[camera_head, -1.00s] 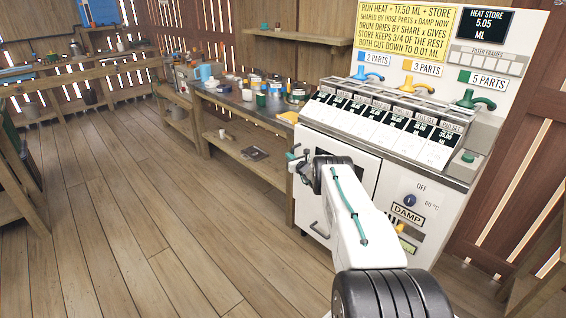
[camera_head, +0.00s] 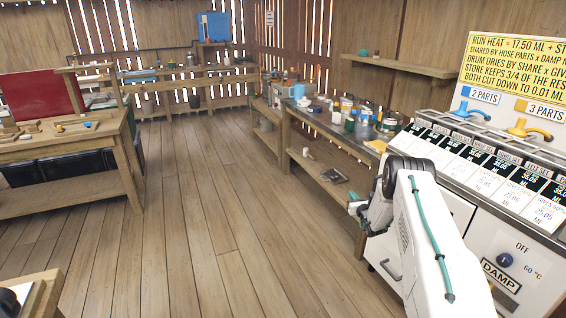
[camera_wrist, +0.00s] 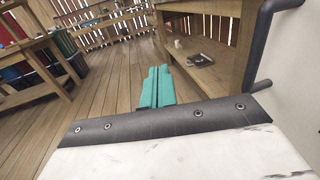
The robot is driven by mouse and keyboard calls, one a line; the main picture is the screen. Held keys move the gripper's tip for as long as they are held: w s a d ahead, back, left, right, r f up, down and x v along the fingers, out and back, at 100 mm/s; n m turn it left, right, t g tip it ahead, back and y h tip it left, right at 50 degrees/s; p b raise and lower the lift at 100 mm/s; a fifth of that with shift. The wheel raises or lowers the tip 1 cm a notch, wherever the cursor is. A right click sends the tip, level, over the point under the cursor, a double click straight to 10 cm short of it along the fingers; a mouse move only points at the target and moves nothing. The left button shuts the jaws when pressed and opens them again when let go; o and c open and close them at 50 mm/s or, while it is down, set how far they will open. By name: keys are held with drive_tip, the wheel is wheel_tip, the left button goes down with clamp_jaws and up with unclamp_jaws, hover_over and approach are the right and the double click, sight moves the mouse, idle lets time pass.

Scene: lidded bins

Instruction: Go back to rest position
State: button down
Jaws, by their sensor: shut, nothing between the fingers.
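My gripper (camera_wrist: 157,88) shows in the wrist view as two teal fingers lying together, shut and empty. They point out over the wooden floor, beside a wooden workbench's lower shelf. In the head view my white arm reaches forward on the right, in front of the white machine (camera_head: 520,245). Only a small teal part of the gripper (camera_head: 354,207) shows there, at the arm's far end; the rest is hidden behind my own wrist.
A workbench (camera_head: 318,122) with several jars and cans runs along the right. A table (camera_head: 125,128) with a red panel and dark bins under it stands at the left. A wooden corner (camera_head: 35,300) is close at the lower left. The plank floor (camera_head: 205,200) between is clear.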

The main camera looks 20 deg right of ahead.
drive_tip(key=s+a+n+g+y, duration=0.25)
drive_tip(key=a+n+y, duration=0.5)
drive_tip(key=a, duration=0.45)
drive_tip(key=s+a+r+n+g+y, duration=0.45)
drive_tip(key=s+a+r+n, duration=0.2)
drive_tip(key=a+r, duration=0.3)
drive_tip(key=s+a+r+n+g+y, duration=0.3)
drive_tip(key=s+a+r+n+g, duration=0.3)
drive_tip(key=a+r, duration=0.4)
drive_tip(key=s+a+r+n+g+h, duration=0.25)
drive_tip(key=s+a+r+n, duration=0.2)
drive_tip(key=s, duration=0.45)
drive_tip(key=s+a+r+n+g+h, duration=0.1)
drive_tip(key=s+a+r+n+g, duration=0.25)
drive_tip(key=s+r+n, duration=0.35)
drive_tip(key=s+a+r+n+t+h, duration=0.1)
drive_tip(key=s+r+n+h, duration=0.2)
drive_tip(key=s, duration=0.9)
drive_tip(key=s+a+r+n+t+h, duration=0.1)
drive_tip(key=s+r+n+h, duration=0.2)
drive_tip(key=s, duration=1)
drive_tip(key=shift+s+a+r+n+t+h, duration=0.35)
drive_tip(key=shift+r+h, duration=0.7)
drive_tip(key=shift+r, duration=0.85)
